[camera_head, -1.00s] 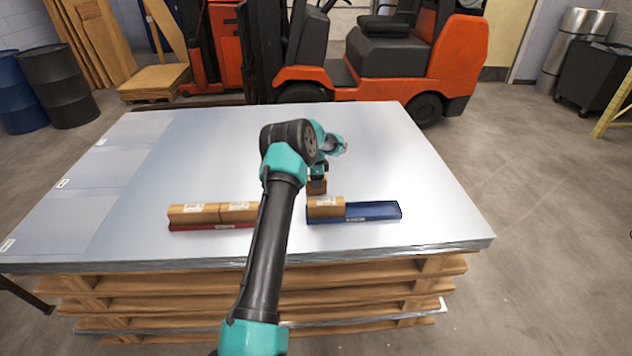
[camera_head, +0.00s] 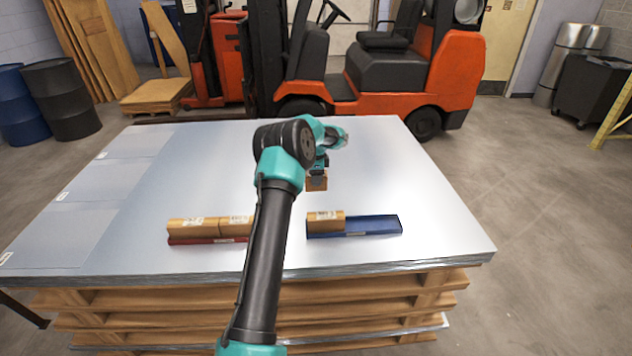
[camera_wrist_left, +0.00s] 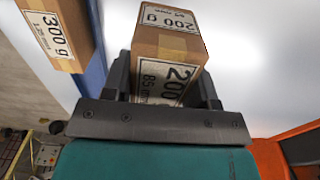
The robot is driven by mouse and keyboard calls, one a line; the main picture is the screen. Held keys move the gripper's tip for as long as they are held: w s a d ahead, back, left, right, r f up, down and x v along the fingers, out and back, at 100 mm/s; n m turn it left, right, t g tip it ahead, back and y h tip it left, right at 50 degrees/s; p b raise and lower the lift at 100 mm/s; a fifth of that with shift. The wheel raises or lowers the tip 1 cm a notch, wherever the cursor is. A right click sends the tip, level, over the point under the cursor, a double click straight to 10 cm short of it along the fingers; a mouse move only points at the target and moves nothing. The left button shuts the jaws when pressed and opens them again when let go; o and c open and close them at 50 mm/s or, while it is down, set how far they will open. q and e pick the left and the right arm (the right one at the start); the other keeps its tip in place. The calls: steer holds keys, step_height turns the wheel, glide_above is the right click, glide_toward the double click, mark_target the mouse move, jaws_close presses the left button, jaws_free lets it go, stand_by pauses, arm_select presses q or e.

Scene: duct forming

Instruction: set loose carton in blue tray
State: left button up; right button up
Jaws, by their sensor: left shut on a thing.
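The loose carton (camera_head: 316,182) is a small brown box, marked 200 g in the left wrist view (camera_wrist_left: 168,50). My left gripper (camera_head: 319,171) is shut on it, behind the blue tray in the head view. The blue tray (camera_head: 372,226) lies on the metal sheet with one carton (camera_head: 325,220) at its left end; its right part is empty. That carton reads 300 g in the left wrist view (camera_wrist_left: 58,30), beside the tray's blue edge (camera_wrist_left: 95,60). Whether the held carton touches the sheet I cannot tell. My right gripper is not in view.
A red tray (camera_head: 207,240) with cartons (camera_head: 193,228) in it lies left of the blue tray, partly hidden by my left arm. The metal sheet (camera_head: 400,170) is bare around and behind the trays. An orange forklift (camera_head: 410,85) stands behind the stack.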

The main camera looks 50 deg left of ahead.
arm_select(q)
steer(key=w+d, duration=0.2)
steer(key=d, duration=0.8)
steer(key=w+d+r, duration=0.1)
steer(key=w+d, duration=0.1)
steer(key=d, duration=0.9)
steer(key=shift+w+d+r, duration=0.2)
steer(key=shift+w+d, duration=0.1)
steer(key=shift+w, duration=0.05)
steer(key=shift+f, duration=0.1)
steer(key=shift+f, duration=4.7)
steer(key=o, duration=1.3)
